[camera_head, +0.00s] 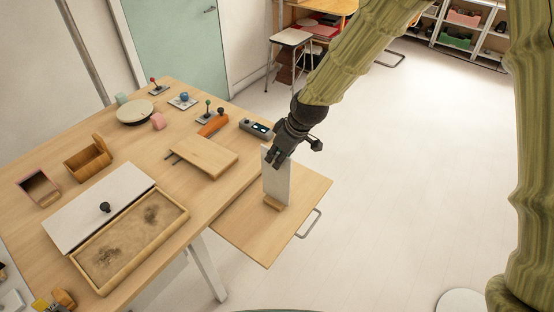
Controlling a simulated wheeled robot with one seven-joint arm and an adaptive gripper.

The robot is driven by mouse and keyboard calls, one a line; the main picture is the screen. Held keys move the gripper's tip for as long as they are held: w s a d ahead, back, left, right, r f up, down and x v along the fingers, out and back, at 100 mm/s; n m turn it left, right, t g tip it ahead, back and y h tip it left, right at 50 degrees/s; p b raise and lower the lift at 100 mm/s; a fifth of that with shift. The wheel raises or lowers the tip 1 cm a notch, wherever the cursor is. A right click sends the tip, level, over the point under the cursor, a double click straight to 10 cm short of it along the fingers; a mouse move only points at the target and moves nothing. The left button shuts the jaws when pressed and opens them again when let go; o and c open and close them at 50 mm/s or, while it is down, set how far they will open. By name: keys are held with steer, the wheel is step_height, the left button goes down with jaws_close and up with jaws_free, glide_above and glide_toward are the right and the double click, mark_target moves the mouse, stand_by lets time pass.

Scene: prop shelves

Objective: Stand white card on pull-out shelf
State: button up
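The white card (279,183) is upright over the pull-out shelf (256,237). Its lower edge meets a small wooden block (274,203) on the shelf; I cannot tell if it sits in a slot. My gripper (274,159) points down at the card's top edge, its dark fingers overlapping the upper part of the card. The view is too small to tell whether the fingers are shut on it. The shelf sticks out from the table's right side, with a metal handle (309,224) on its outer edge.
On the wooden table (215,195) are a board (202,155), a sand tray (180,213) with a white lid (97,206), an open wooden box (88,160) and a small grey device (256,129) near my gripper. The shelf's front part is bare. Open floor lies to the right.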

steer(key=shift+b+v, duration=1)
steer(key=shift+v, duration=4)
steer(key=shift+f, duration=0.1)
steer(key=s+d+f+m, duration=0.2)
steer(key=s+d+f, duration=0.15)
steer(key=f, duration=0.55)
steer(key=s+d+f+m+g+h, duration=0.1)
steer(key=s+d+f+m, duration=0.1)
steer(key=s+f, duration=0.45)
steer(key=s+d+f+m, duration=0.2)
steer(key=f, duration=0.9)
steer(key=s+d+f+m+h, duration=0.1)
steer(key=s+d+f, duration=0.2)
steer(key=s+f, duration=0.2)
steer(key=s+d+f+m+g+h, duration=0.1)
steer(key=s+d+f, duration=0.3)
steer(key=s, duration=0.7)
steer(key=s+d+f+m, duration=0.3)
steer(key=s+d+f, duration=0.1)
steer(key=s, duration=0.4)
steer(key=shift+s+f+g+h, duration=0.15)
steer(key=shift+f+g+h, duration=0.25)
steer(key=shift+f, duration=0.4)
steer(key=shift+d, duration=0.1)
